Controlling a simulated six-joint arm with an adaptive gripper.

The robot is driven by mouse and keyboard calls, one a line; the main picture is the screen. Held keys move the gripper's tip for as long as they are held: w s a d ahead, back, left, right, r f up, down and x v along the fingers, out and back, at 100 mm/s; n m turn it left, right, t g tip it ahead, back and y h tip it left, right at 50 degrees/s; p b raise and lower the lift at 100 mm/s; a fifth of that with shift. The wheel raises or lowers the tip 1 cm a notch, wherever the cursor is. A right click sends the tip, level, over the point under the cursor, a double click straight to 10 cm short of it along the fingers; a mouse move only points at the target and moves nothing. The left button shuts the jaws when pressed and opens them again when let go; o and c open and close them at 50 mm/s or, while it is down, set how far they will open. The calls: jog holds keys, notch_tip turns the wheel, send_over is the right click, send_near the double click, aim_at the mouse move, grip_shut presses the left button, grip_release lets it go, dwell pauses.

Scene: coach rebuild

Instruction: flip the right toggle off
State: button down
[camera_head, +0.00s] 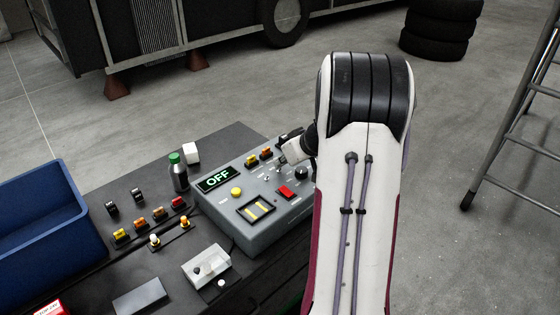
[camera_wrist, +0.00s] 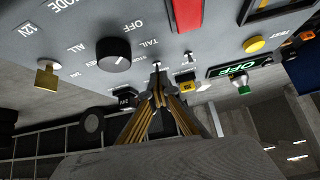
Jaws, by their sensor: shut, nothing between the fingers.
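The grey control box (camera_head: 235,215) stands on the dark bench, with a lit display (camera_head: 217,179) reading OFF. In the wrist view, which is upside down, a small metal toggle (camera_wrist: 157,66) stands by the TAIL label, just beyond the fingertips. A second small toggle (camera_wrist: 188,57) stands to its right there, near the red rocker. My gripper (camera_wrist: 158,86) is shut and empty, its fingertips close to the TAIL toggle; I cannot tell whether they touch. In the head view my gripper (camera_head: 291,153) is partly hidden behind my arm at the box's back right.
The red rocker (camera_head: 286,192) and yellow button (camera_head: 236,192) are on the panel. A green-capped bottle (camera_head: 179,176) and blue bin (camera_head: 42,225) stand left of the box.

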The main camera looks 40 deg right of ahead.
jog(key=shift+w, duration=0.3)
jog(key=shift+w, duration=0.45)
jog(key=shift+w, duration=0.1)
jog(key=shift+r, duration=0.1)
dwell(0.3)
jog(key=shift+w+d+r, duration=0.1)
jog(key=shift+w+r, duration=0.1)
jog(key=shift+r, duration=0.4)
jog(key=shift+w+d+r, duration=0.1)
jog(key=shift+w+r, duration=0.1)
jog(key=shift+r, duration=0.45)
jog(key=shift+w+d+r, duration=0.1)
jog(key=shift+w+r, duration=0.1)
jog(key=shift+r, duration=0.4)
send_over(298, 185)
jog(key=shift+d+f, duration=0.1)
jog(key=shift+f, duration=0.15)
jog(key=shift+m, duration=0.3)
